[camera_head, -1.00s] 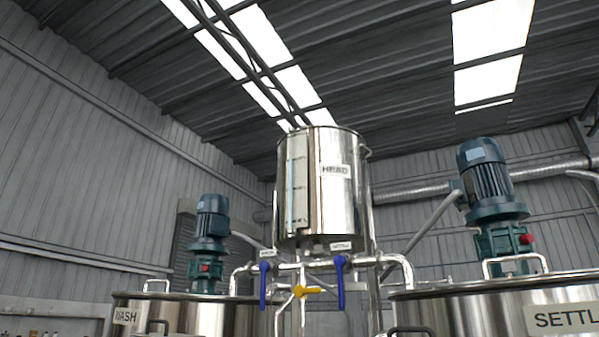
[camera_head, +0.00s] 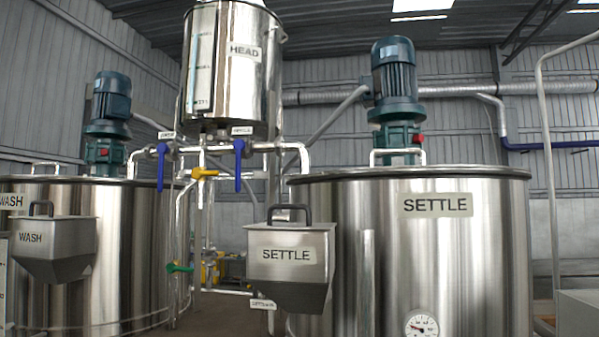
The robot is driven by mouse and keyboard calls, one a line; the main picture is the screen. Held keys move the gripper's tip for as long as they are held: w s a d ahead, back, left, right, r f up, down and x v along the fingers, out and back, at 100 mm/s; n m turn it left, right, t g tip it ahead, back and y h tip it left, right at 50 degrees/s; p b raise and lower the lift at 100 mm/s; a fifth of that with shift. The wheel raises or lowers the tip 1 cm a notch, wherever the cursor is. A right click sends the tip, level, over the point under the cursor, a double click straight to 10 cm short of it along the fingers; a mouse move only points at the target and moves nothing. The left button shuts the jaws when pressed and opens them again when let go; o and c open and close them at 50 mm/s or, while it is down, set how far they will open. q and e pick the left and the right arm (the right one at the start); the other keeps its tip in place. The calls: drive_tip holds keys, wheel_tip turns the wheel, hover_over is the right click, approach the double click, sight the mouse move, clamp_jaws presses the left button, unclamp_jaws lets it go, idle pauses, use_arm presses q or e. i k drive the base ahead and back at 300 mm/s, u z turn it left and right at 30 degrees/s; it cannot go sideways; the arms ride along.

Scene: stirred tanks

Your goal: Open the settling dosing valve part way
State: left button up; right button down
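Two valves with blue lever handles sit on the pipes under the steel HEAD tank (camera_head: 235,65). The right blue handle (camera_head: 238,165) hangs straight down, below a small tag (camera_head: 242,130) that seems to read SETTLE. It is on the pipe side leading to the large SETTLE tank (camera_head: 470,255). The left blue handle (camera_head: 160,168) also hangs down, below a tag too small to read surely. A yellow handle (camera_head: 204,173) lies sideways between them. Neither of my grippers is in view.
The WASH tank (camera_head: 110,260) stands at left with a WASH hopper (camera_head: 56,248) on its front. A SETTLE hopper (camera_head: 290,262) juts out below and right of the blue handles. A green handle (camera_head: 180,267) sits lower. A dial gauge (camera_head: 421,325) is on the SETTLE tank.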

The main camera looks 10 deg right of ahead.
sight(238, 169)
drive_tip(key=k, duration=0.5)
drive_tip(key=u, duration=2.1)
drive_tip(key=i, duration=1.65)
drive_tip(key=z, duration=2.35)
